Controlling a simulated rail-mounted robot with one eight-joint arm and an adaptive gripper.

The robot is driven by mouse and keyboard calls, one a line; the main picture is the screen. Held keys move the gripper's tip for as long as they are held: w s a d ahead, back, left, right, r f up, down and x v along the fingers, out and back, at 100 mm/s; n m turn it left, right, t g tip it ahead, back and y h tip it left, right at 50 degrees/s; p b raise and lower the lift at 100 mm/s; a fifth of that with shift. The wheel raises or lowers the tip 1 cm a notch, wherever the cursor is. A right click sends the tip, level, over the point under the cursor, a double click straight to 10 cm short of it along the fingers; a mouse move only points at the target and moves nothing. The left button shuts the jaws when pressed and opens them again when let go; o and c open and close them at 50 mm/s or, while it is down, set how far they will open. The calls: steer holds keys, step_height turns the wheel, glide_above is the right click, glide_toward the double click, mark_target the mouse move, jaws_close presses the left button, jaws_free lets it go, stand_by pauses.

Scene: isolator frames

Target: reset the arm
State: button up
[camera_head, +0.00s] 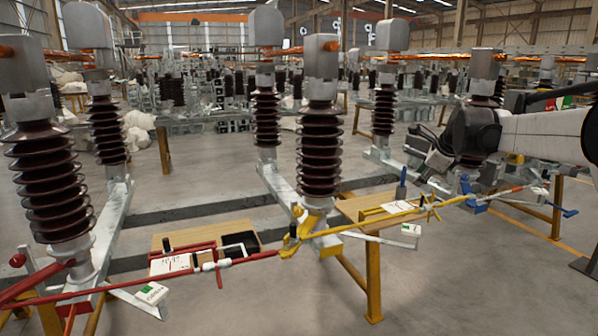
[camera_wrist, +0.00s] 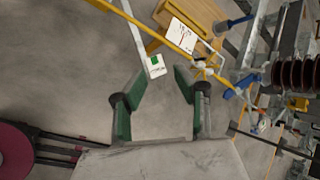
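My arm comes in from the right side of the head view, in front of the rightmost insulator column. My gripper shows in the wrist view (camera_wrist: 158,98) with its two green-padded fingers spread apart. Nothing is between the fingers; grey floor shows through the gap. In the head view the gripper end (camera_head: 436,160) is dark and small, so its fingers are hard to make out there. It hangs near the right part of the yellow rod, and I cannot tell whether it is clear of it.
Brown ribbed insulators (camera_head: 320,150) stand on grey steel beams. A long rod, red on the left (camera_head: 130,288) and yellow on the right (camera_head: 350,229), runs across the front. A wooden board (camera_head: 362,206) and white card (camera_wrist: 183,34) lie behind it. Open floor (camera_head: 480,290) is at front right.

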steer(key=s+a+n, duration=0.6)
steer(key=s, duration=0.7)
steer(key=s+a+n, duration=0.6)
steer(key=s, duration=0.6)
steer(key=s+a+f+n, duration=0.1)
steer(key=s+f+n, duration=0.2)
steer(key=s, duration=0.4)
steer(key=s+a+f+n, duration=0.1)
steer(key=s+f+n, duration=0.3)
steer(key=s, duration=0.3)
steer(key=s+a+f+n+h, duration=0.1)
steer(key=s+f+n, duration=0.3)
steer(key=s, duration=0.3)
steer(key=shift+a+f+g, duration=0.25)
steer(key=shift+a+g, duration=0.1)
steer(key=shift+g, duration=0.05)
steer(key=shift+o, duration=0.3)
steer(key=shift+w, duration=0.1)
